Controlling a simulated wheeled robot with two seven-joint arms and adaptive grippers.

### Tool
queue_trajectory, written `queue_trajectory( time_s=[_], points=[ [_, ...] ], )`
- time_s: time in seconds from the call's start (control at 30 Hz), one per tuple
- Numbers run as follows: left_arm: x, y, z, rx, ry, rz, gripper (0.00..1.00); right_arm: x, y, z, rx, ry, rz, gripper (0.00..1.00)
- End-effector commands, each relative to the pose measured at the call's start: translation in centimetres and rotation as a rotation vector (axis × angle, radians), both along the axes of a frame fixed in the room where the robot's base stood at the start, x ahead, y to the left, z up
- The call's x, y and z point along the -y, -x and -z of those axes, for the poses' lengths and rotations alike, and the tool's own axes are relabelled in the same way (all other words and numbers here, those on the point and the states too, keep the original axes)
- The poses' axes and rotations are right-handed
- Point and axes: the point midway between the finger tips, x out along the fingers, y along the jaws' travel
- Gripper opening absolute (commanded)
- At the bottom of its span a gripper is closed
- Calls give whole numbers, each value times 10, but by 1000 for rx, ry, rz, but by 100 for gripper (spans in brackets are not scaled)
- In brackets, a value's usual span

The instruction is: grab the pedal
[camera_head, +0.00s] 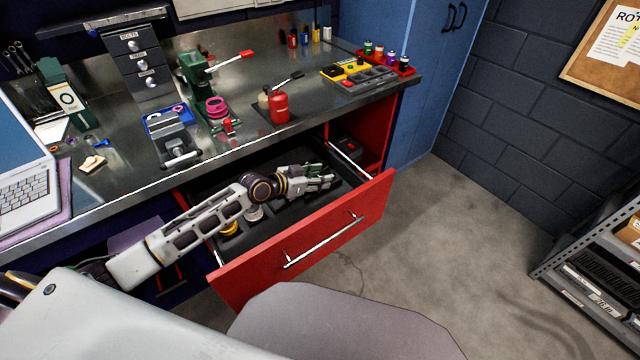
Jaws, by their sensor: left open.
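My left gripper (328,178) is over the inside of an open red drawer (310,238), near the drawer's back right part. It is open, and its fingers point to the right. I cannot make out a pedal for sure. Whatever lies under the gripper and the forearm is hidden. A small yellow round thing (229,228) and a pale round thing (255,214) lie in the drawer's dark tray, beside my left arm. My right gripper is not in view.
A blue cabinet (425,75) stands right. The floor (450,240) there is clear.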

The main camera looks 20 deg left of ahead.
Motion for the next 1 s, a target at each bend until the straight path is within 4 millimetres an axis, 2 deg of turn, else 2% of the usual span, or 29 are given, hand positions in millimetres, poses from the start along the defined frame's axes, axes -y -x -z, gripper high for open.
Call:
queue_trajectory(
  time_s=[0.23,0.6,0.9,0.93,1.0],
  points=[
    [3,-3,2,-1,-1,0,43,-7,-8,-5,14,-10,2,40],
    [3,-3,2,-1,-1,0,42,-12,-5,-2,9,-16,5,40],
    [3,-3,2,-1,-1,0,3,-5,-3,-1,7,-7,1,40],
    [3,-3,2,-1,-1,0,0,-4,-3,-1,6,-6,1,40],
    [3,-3,2,-1,-1,0,0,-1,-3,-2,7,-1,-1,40]
  ],
)
